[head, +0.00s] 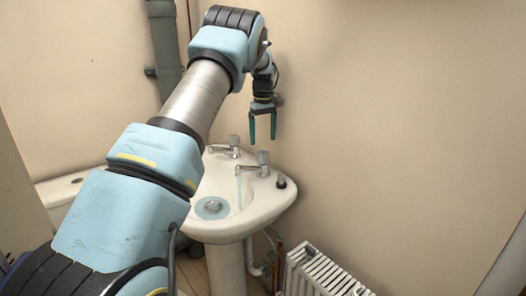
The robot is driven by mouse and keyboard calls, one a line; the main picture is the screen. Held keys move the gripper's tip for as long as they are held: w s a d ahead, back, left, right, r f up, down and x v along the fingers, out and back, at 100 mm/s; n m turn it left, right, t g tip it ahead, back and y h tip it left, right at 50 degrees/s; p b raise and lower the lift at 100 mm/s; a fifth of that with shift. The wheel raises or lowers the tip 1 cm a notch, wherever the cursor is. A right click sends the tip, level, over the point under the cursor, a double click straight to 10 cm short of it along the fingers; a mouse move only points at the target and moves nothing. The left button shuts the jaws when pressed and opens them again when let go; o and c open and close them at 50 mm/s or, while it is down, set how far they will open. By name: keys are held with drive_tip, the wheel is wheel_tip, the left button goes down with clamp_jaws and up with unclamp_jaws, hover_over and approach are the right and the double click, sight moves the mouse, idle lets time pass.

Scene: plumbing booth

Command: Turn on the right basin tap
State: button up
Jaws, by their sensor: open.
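The right basin tap (262,164) stands on the back right of the white basin (272,205), its spout pointing left. A thin pale-blue stream shows below its spout, and a pale-blue patch lies around the drain. The left basin tap (233,146) stands farther left and behind, with no stream visible under it. My gripper (262,138) points down with its two dark green fingers apart and nothing between them. In the picture its tips are just above the right tap's handle; the gap in depth is hard to judge.
A white radiator (325,272) stands low at the right of the basin. A small dark object (281,181) sits on the basin's right rim. A grey pipe (164,45) runs up the wall at left. The wall at right is bare. My arm hides the basin's left side.

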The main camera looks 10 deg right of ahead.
sight(263, 151)
drive_tip(key=shift+r, duration=2)
